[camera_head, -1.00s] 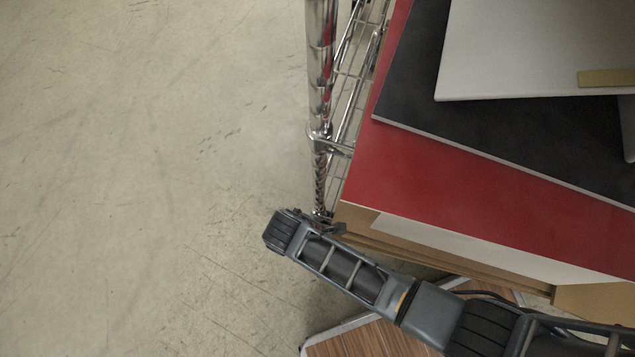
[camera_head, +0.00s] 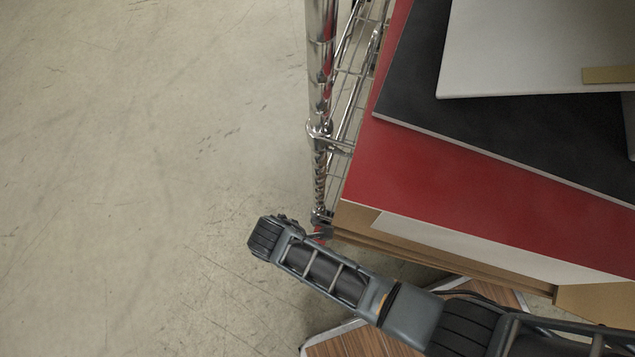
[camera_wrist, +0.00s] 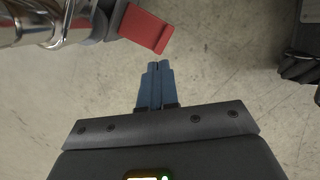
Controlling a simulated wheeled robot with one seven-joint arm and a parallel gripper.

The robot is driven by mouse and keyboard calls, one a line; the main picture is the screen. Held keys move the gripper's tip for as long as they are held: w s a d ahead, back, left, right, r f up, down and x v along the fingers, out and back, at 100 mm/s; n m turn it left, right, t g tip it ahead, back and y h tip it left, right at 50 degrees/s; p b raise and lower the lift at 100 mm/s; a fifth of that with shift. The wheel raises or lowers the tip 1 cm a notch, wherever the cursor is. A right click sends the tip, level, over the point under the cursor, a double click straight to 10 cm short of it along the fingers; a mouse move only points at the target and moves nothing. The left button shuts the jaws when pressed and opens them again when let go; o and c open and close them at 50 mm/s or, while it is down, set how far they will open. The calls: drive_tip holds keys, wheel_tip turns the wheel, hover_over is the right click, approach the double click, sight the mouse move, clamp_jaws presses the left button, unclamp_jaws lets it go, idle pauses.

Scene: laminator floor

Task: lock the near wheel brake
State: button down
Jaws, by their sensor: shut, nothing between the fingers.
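The near wheel brake is a red pedal (camera_wrist: 146,29) at the top of the wrist view, beside the chrome post (camera_wrist: 38,22) of the wire cart. A small bit of red also shows at the foot of the post in the head view (camera_head: 323,232). My gripper (camera_wrist: 158,66) is shut and empty, its blue fingertips just below the pedal in the wrist view with a small gap in the picture. I cannot tell their difference in height. In the head view my arm reaches to the post's foot, and my fingers are hidden there.
The chrome wire cart (camera_head: 320,60) carries red, black and white boards (camera_head: 400,170) that overhang its near side. A dark ridged object stands at the wrist view's right edge (camera_wrist: 298,68). A wood-topped platform (camera_head: 350,343) lies low in front. The floor (camera_head: 130,150) to the left is clear.

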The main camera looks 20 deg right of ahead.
drive_tip(key=shift+r, duration=0.1)
drive_tip(key=p+v, duration=0.4)
drive_tip(key=v, duration=0.3)
drive_tip(key=shift+r, duration=0.3)
drive_tip(key=shift+a, duration=0.1)
idle(0.4)
